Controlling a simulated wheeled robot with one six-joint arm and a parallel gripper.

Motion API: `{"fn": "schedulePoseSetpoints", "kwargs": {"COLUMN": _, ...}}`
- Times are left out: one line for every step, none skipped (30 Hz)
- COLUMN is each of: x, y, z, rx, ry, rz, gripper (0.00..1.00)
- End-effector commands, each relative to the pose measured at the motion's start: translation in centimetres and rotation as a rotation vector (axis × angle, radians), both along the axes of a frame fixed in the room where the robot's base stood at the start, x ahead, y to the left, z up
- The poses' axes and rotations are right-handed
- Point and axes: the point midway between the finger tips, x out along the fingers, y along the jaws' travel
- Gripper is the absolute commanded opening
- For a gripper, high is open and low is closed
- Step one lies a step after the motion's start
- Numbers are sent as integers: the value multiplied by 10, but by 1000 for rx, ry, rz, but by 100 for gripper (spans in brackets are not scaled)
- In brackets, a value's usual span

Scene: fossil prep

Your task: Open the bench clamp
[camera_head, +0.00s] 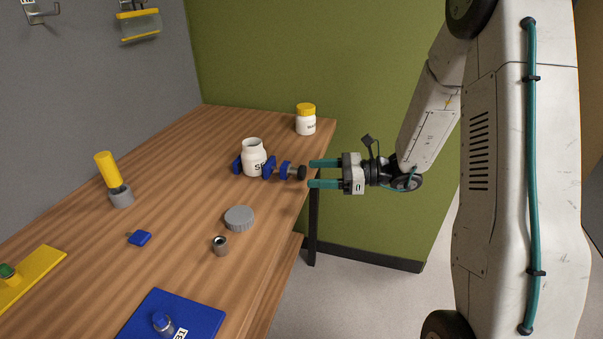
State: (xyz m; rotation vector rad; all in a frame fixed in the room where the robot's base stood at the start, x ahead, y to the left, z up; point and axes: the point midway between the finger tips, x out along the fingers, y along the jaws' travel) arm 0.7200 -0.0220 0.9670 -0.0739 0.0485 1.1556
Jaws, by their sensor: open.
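The bench clamp (285,170) is blue with a black knob (302,173) at its right end. It sits on the wooden bench near the right edge. A white open jar (254,158) stands between its blue jaws. Whether the jaws touch the jar is hard to tell. My gripper (311,173) comes in from the right with two teal fingers. It is open, with one finger above and one below the knob in the picture. The fingertips are right beside the knob, and I cannot tell whether they touch it.
A white jar with a yellow lid (306,120) stands at the back of the bench (185,200). A grey lid (239,217), a small metal cup (221,245), a blue block (140,238), a yellow-handled tool in a grey holder (120,196) and a blue mat (190,308) lie nearer.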

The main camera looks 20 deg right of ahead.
Motion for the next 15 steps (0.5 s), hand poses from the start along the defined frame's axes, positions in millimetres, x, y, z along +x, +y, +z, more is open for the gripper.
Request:
{"fn": "schedulePoseSetpoints", "kwargs": {"x": 9, "y": -11, "z": -15, "rx": 40, "ry": 32, "rz": -57, "gripper": 62}}
{"fn": "schedulePoseSetpoints", "kwargs": {"x": 14, "y": -17, "z": -21, "rx": 62, "ry": 46, "rz": -88, "gripper": 62}}
{"fn": "schedulePoseSetpoints", "kwargs": {"x": 19, "y": -24, "z": -28, "rx": 87, "ry": 63, "rz": -125, "gripper": 62}}
{"fn": "schedulePoseSetpoints", "kwargs": {"x": 23, "y": -29, "z": -32, "rx": 101, "ry": 72, "rz": -149, "gripper": 62}}
{"fn": "schedulePoseSetpoints", "kwargs": {"x": 25, "y": -32, "z": -36, "rx": 114, "ry": 81, "rz": -167, "gripper": 62}}
{"fn": "schedulePoseSetpoints", "kwargs": {"x": 28, "y": -36, "z": -40, "rx": 127, "ry": 89, "rz": -187, "gripper": 62}}
{"fn": "schedulePoseSetpoints", "kwargs": {"x": 30, "y": -38, "z": -43, "rx": 135, "ry": 94, "rz": -200, "gripper": 62}}
{"fn": "schedulePoseSetpoints", "kwargs": {"x": 31, "y": -39, "z": -45, "rx": 140, "ry": 97, "rz": -208, "gripper": 62}}
{"fn": "schedulePoseSetpoints", "kwargs": {"x": 33, "y": -39, "z": -46, "rx": 144, "ry": 99, "rz": -215, "gripper": 62}}
{"fn": "schedulePoseSetpoints", "kwargs": {"x": 35, "y": -38, "z": -47, "rx": 146, "ry": 100, "rz": -218, "gripper": 62}}
{"fn": "schedulePoseSetpoints", "kwargs": {"x": 37, "y": -36, "z": -47, "rx": 147, "ry": 101, "rz": -219, "gripper": 62}}
{"fn": "schedulePoseSetpoints", "kwargs": {"x": 40, "y": -32, "z": -47, "rx": 148, "ry": 102, "rz": -219, "gripper": 62}}
{"fn": "schedulePoseSetpoints", "kwargs": {"x": 42, "y": -28, "z": -47, "rx": 147, "ry": 101, "rz": -218, "gripper": 62}}
{"fn": "schedulePoseSetpoints", "kwargs": {"x": 45, "y": -24, "z": -46, "rx": 147, "ry": 101, "rz": -217, "gripper": 62}}
{"fn": "schedulePoseSetpoints", "kwargs": {"x": 49, "y": -18, "z": -46, "rx": 147, "ry": 100, "rz": -216, "gripper": 62}}
